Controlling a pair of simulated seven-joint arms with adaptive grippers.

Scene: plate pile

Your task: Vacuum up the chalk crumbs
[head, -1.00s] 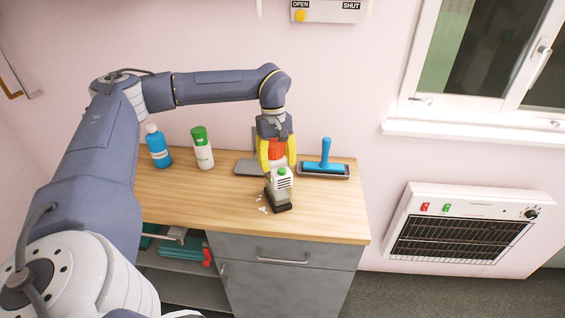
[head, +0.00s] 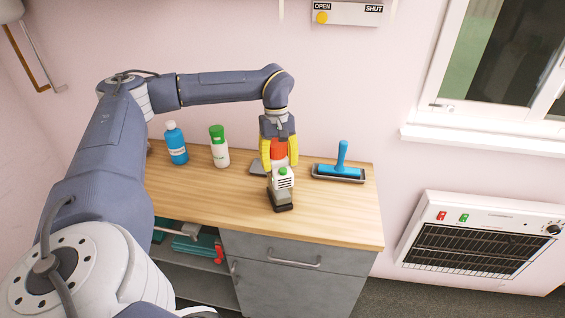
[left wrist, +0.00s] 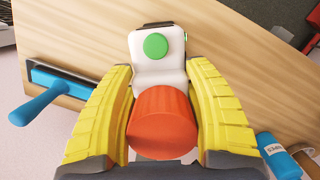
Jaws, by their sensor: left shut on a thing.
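My left gripper (head: 279,158) has its yellow fingers shut around the red handle of a small hand vacuum. The vacuum (head: 283,180) has a white body, a green button and a grey-black nozzle pointing down at the wooden worktop. Its nozzle is at or very near the top; I cannot tell if it touches. In the left wrist view the red handle (left wrist: 161,125) sits between both fingers, with the white body beyond. I see no chalk crumbs on the visible worktop now; any under the nozzle are hidden. My right gripper is not in view.
A blue bottle (head: 176,145) and a white bottle with a green cap (head: 219,148) stand at the back left of the worktop (head: 330,215). The front right is clear.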

